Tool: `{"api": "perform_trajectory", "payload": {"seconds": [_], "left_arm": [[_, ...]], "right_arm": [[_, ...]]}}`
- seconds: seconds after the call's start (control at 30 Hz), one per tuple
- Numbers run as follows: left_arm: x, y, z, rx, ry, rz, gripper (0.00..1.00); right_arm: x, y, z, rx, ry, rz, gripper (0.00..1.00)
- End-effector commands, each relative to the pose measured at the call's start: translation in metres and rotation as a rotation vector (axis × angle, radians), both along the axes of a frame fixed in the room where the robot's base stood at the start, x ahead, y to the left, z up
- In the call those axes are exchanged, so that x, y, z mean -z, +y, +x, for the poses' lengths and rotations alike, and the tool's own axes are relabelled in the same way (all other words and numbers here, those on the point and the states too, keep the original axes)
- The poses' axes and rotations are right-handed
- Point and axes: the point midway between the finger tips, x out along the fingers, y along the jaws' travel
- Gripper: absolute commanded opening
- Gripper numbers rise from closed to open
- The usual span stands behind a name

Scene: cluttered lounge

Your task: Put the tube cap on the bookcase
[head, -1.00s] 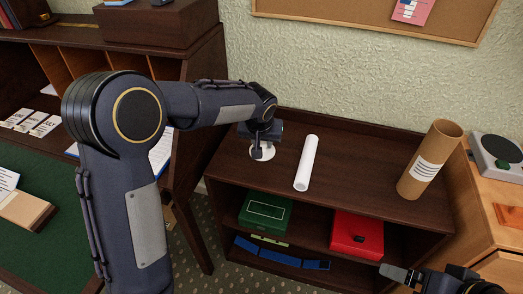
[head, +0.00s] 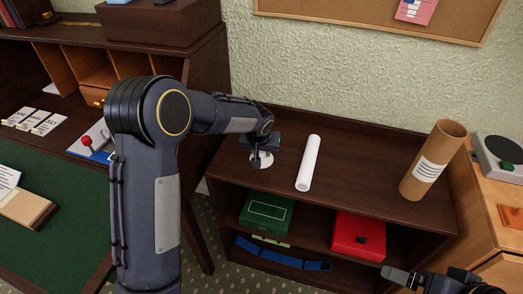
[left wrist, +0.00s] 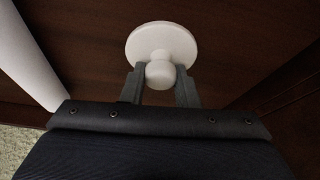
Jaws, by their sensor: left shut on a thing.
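The white tube cap (head: 262,161) is a round disc with a knob. My left gripper (head: 262,149) is shut on it, over the left part of the bookcase top (head: 352,181). In the left wrist view, the two fingers (left wrist: 160,84) grip the knob, and the cap's disc (left wrist: 160,42) lies beyond them, close to the dark wood. I cannot tell whether the disc touches the wood. My right gripper (head: 400,275) shows only in part at the lower right edge, in front of the bookcase, and its jaws cannot be made out.
A white paper roll (head: 308,163) lies just right of the cap. A brown cardboard tube (head: 433,161) stands upright at the bookcase's right. Green (head: 267,213) and red (head: 358,235) boxes sit on the shelf below. A desk (head: 75,220) stands left.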

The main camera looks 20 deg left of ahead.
Motion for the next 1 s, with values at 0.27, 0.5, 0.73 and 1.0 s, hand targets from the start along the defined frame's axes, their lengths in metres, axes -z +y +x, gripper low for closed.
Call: {"api": "perform_trajectory", "payload": {"seconds": [0.27, 0.5, 0.73, 1.0], "left_arm": [[0.001, 0.0, 0.0, 0.0, 0.0, 0.0, 0.49], [-0.002, 0.0, 0.0, 0.0, 0.0, 0.0, 0.49], [-0.031, -0.002, -0.011, 0.001, -0.004, -0.001, 0.49], [-0.085, -0.004, -0.033, 0.001, -0.004, -0.001, 0.49]], "right_arm": [[0.001, 0.0, 0.0, 0.0, 0.0, 0.0, 0.89], [-0.001, 0.0, 0.0, 0.0, 0.0, 0.0, 0.89], [-0.004, 0.0, 0.0, 0.0, 0.0, 0.0, 0.89], [-0.009, 0.0, 0.0, 0.0, 0.0, 0.0, 0.89]]}}
